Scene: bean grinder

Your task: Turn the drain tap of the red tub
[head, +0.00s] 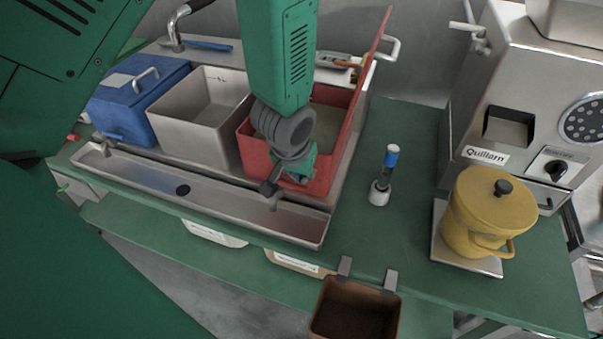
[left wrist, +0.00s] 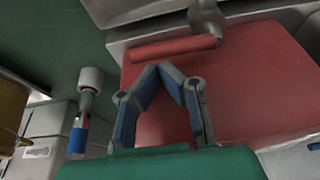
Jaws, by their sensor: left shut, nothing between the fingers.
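The red tub (head: 318,183) stands in the row behind the metal trough, its red lid (head: 365,70) raised. In the left wrist view its red front wall (left wrist: 240,90) fills the right side. The drain tap (left wrist: 207,20) is grey, with a red bar-shaped handle (left wrist: 172,49) lying nearly crosswise in the picture. My left gripper (head: 268,188) is in front of the tub's wall. In the left wrist view its fingers (left wrist: 160,68) are shut and empty, the tips just beside the handle; I cannot tell if they touch it. My right gripper is not in view.
A grey tub (head: 200,112) and a blue tub (head: 130,95) stand left of the red one. The metal trough (head: 225,205) runs in front. A blue-topped tool (head: 386,175), a yellow pot (head: 490,215) and a metal grinder (head: 530,90) are to the right. A brown bin (head: 325,300) hangs at the front edge.

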